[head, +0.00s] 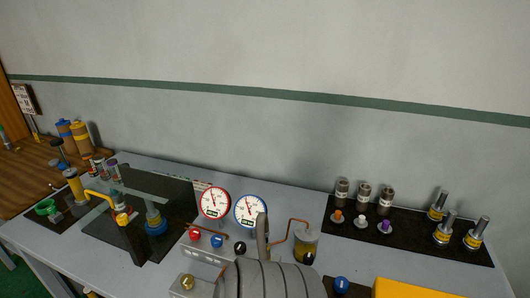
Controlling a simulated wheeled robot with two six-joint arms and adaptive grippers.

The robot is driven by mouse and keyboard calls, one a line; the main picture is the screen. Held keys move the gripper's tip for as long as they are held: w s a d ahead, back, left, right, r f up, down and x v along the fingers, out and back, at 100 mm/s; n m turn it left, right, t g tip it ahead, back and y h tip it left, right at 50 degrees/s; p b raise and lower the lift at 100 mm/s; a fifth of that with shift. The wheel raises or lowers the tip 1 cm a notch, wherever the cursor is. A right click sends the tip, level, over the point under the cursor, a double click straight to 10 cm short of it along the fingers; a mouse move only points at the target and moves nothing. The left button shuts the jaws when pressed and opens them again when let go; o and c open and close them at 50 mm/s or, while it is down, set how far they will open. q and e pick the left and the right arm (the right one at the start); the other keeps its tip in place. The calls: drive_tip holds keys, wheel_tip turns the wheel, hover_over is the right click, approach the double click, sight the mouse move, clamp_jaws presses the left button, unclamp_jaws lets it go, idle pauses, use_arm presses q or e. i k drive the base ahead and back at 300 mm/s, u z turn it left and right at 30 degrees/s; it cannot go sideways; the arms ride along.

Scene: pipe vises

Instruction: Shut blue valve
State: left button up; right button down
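A small blue knob (217,241) sits beside a red knob (194,235) on the grey panel, below a blue-rimmed gauge (250,211) and a red-rimmed gauge (215,203). Another blue knob (341,285) is at the bottom edge, right of centre. I cannot tell which blue knob is the blue valve, or whether either is open or shut.
A black mat (420,228) at right holds grey cylinders, small coloured knobs and yellow-banded posts. A copper pipe (290,222) runs near the centre. A dark panel with a yellow pipe (98,196) stands at left. A yellow block (420,290) is at the bottom right.

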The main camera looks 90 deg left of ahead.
sight(216, 240)
drive_tip(key=k, duration=1.5)
